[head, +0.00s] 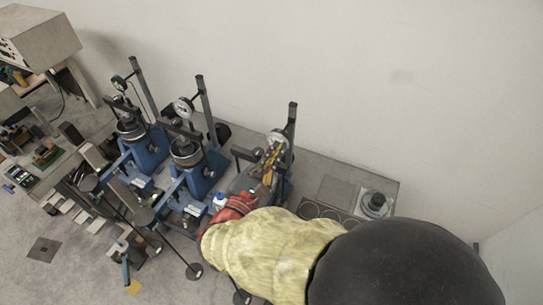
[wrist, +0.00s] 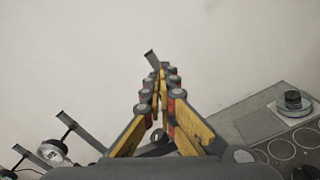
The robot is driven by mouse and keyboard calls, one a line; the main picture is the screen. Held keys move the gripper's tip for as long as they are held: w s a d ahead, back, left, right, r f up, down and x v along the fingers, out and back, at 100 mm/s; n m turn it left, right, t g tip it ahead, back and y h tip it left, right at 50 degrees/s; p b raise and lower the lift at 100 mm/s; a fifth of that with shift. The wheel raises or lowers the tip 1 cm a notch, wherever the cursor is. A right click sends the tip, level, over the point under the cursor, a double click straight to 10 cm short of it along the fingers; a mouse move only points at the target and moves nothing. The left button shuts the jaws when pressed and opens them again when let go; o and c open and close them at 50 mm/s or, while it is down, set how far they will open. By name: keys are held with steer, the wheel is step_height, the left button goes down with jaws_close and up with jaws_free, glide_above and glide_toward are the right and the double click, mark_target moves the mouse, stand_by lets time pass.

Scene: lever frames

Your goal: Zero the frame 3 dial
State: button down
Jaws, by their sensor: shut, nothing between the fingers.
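Three blue lever frames stand in a row on the bench. I take the rightmost (head: 284,185) as frame 3; no number is readable. Its dial (head: 277,136) is a pale round gauge beside a dark upright post (head: 292,118). My gripper (head: 272,150), with yellow and grey fingers, is at this dial, just below it in the head view. I cannot tell whether they touch. In the wrist view my gripper (wrist: 160,74) is shut and empty, pointing at the post top (wrist: 151,58). The fingers hide the frame 3 dial there. My arm covers much of this frame's lower part.
The middle frame's dial (head: 183,107) and the left frame's dial (head: 119,83) stand to the left. A round metal weight (head: 375,204) sits on the bench at right. The wall is close behind. Long levers with round pads stick out in front.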

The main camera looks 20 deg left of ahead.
mark_target(281, 141)
steer(key=w+b, duration=0.1)
steer(key=w, duration=0.2)
steer(key=shift+w+d+r, duration=0.1)
steer(key=shift+w, duration=0.2)
steer(key=shift+r, duration=0.15)
steer(key=shift+d+f+b, duration=0.15)
steer(key=shift+f+b, duration=0.3)
steer(key=shift+b, duration=1.3)
stand_by(0.7)
steer(key=shift+r, duration=0.2)
